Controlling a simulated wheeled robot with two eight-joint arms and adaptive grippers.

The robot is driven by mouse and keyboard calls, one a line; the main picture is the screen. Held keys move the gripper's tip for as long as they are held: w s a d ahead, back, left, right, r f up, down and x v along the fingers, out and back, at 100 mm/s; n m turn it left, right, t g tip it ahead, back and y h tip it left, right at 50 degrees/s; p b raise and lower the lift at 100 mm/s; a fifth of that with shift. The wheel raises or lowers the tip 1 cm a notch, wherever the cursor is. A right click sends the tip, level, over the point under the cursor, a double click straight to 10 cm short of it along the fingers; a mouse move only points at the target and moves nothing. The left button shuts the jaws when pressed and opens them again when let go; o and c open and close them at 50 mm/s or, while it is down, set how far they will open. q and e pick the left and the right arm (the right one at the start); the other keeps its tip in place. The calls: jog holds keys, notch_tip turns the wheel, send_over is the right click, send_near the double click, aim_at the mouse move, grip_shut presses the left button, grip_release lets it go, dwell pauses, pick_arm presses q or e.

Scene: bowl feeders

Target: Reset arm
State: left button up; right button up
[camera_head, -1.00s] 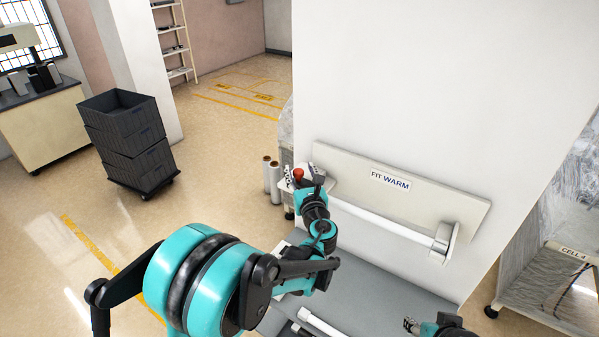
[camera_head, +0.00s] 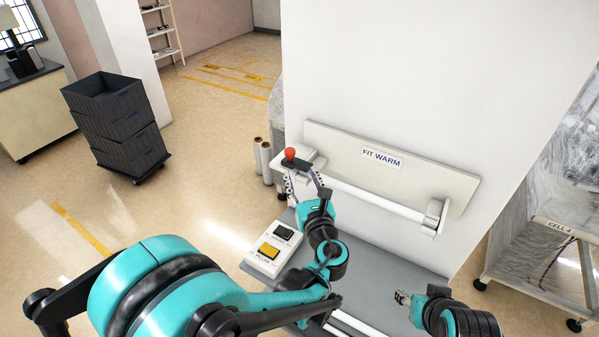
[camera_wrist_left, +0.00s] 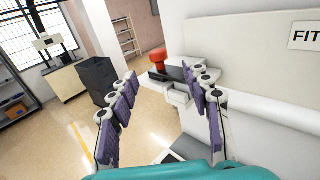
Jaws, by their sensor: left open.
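My left gripper (camera_head: 304,179) is raised above the grey bench, just below and in front of a red knob (camera_head: 290,154) at the left end of the wall bar. In the left wrist view its two purple-padded fingers (camera_wrist_left: 165,105) stand wide apart with nothing between them. The red knob (camera_wrist_left: 157,56) shows beyond the fingertips there, apart from them. My right gripper (camera_head: 403,298) is low over the bench at the right, small in the head view. Whether its jaws are open is unclear.
A white bar (camera_head: 378,200) runs along the FIT WARM panel (camera_head: 450,186). A control box with a yellow button (camera_head: 268,250) sits at the bench's left. Stacked dark crates (camera_head: 118,130) stand on the floor at left. A CELL 4 cart (camera_head: 545,255) stands at right.

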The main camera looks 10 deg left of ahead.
dwell(0.4)
pick_arm(q)
jog(key=s+a+f+n+g+h+b, duration=0.1)
jog(key=s+a+f+n+g+b, duration=0.2)
jog(key=s+a+f+n+b, duration=0.35)
jog(key=s+a+f+n+g+b, duration=0.3)
jog(key=f+n+b, duration=0.2)
jog(key=f+n, duration=0.35)
jog(key=s+d+f+n+g+h+b, duration=0.3)
jog(key=s+f+n+h+b, duration=0.3)
jog(key=s+f+n+b, duration=0.4)
jog(key=s+f+n, duration=0.3)
jog(key=f+n, duration=0.2)
jog(key=n, duration=0.1)
jog(key=shift+s+d+h, duration=0.25)
jog(key=shift+s+h, duration=0.05)
jog(key=shift+s, duration=0.05)
